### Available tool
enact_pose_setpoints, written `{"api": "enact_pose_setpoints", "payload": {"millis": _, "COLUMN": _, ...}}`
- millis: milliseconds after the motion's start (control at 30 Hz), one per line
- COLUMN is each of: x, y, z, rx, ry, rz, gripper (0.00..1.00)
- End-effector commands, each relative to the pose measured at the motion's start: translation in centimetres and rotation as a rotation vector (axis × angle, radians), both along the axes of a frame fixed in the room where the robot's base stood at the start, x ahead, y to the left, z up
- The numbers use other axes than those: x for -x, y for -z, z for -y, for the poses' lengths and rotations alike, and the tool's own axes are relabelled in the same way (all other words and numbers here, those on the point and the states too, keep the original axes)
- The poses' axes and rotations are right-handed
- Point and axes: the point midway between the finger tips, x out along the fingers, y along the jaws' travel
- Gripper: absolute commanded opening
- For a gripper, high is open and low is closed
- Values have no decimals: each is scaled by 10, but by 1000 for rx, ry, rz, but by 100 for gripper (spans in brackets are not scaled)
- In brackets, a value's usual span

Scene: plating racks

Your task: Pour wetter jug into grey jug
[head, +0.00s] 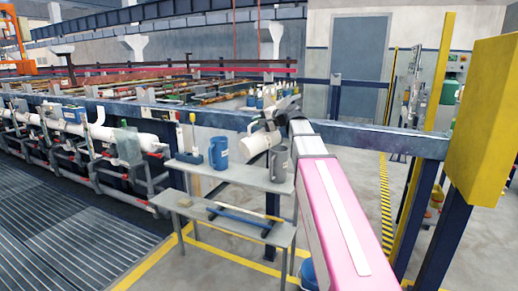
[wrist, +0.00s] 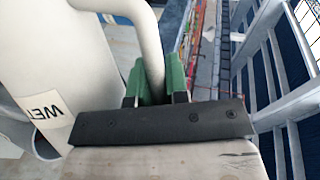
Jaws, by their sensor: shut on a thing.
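The wetter jug (head: 257,144) is off-white and tilted well over, with my gripper (head: 274,124) at its upper right. In the wrist view the wetter jug (wrist: 62,60) fills the left side, with part of its label showing. The green fingers of my gripper (wrist: 157,85) are shut on its handle. The grey jug (head: 279,164) stands upright on the bench shelf, just below and right of the tilted jug. The two jugs overlap in the head view, so I cannot tell whether they touch. No liquid stream is visible.
A blue jug (head: 218,153) stands on the same grey shelf (head: 236,176), left of the grey jug. A lower shelf (head: 224,218) holds long-handled tools. A blue rail (head: 350,136) runs close behind my gripper. White pipework (head: 140,139) lies to the left.

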Motion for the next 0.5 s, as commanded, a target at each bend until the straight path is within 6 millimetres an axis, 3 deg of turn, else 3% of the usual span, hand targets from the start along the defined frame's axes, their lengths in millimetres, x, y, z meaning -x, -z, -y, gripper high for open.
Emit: {"api": "enact_pose_setpoints", "payload": {"millis": 500, "x": -5, "y": -7, "z": 7, "rx": -63, "ry": 1, "rz": -39, "gripper": 0}}
